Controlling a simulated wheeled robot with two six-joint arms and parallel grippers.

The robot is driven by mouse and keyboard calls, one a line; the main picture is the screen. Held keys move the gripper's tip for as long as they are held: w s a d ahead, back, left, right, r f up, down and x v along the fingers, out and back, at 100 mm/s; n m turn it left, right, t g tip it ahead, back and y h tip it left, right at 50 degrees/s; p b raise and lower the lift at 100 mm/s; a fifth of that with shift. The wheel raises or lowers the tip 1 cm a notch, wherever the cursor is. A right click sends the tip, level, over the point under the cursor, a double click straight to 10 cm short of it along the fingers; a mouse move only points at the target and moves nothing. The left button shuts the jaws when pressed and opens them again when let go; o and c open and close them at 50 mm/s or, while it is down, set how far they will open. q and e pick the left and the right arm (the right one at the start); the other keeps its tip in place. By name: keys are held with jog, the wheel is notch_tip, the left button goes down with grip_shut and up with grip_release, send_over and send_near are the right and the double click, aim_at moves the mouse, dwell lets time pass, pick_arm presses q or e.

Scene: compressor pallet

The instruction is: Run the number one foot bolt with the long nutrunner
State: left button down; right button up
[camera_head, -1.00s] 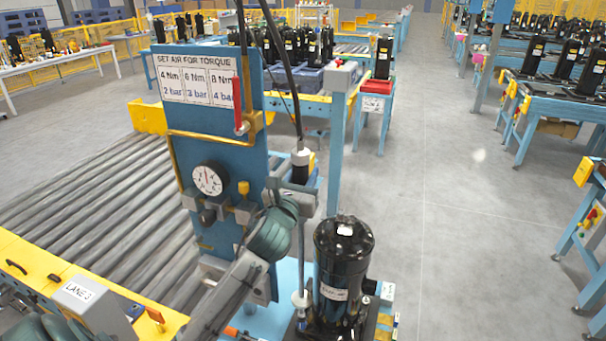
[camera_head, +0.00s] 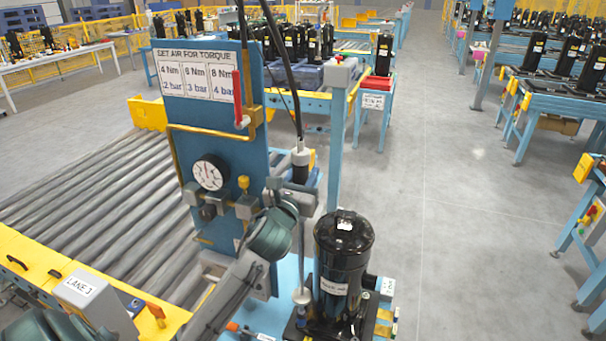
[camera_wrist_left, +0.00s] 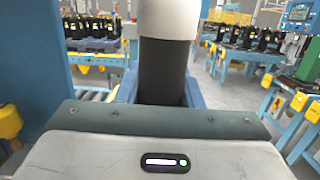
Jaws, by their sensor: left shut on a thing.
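The long nutrunner (camera_head: 300,172) hangs upright, with a black grip, a white collar and a hose above. Its thin shaft runs down to a pale collar beside the black compressor (camera_head: 341,268). The shaft's lower end is at the compressor's left foot; I cannot tell whether it sits on the bolt. My left gripper (camera_head: 298,196) is shut on the nutrunner's grip. The left wrist view shows the black grip (camera_wrist_left: 162,70) upright behind the jaw edge (camera_wrist_left: 165,118). The foot bolt itself is too small to make out. My right gripper is not in view.
A blue panel (camera_head: 208,130) with a torque chart, a pressure gauge (camera_head: 210,172) and a red-handled valve (camera_head: 238,100) stands left of the nutrunner. A roller conveyor (camera_head: 95,215) lies farther left. A blue post (camera_head: 337,130) rises behind the compressor. The floor to the right is open.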

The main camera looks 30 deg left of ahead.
pick_arm(q)
jog(key=shift+w+f, duration=0.1)
jog(key=shift+f, duration=0.5)
dwell(0.5)
dwell(0.4)
dwell(0.8)
jog(key=shift+w+a+r+p, duration=0.1)
jog(key=shift+a+r+p, duration=0.05)
jog(key=shift+r+p, duration=1.4)
jog(key=shift+p, duration=0.05)
jog(key=shift+r+p, duration=1.1)
jog(key=shift+p, duration=0.2)
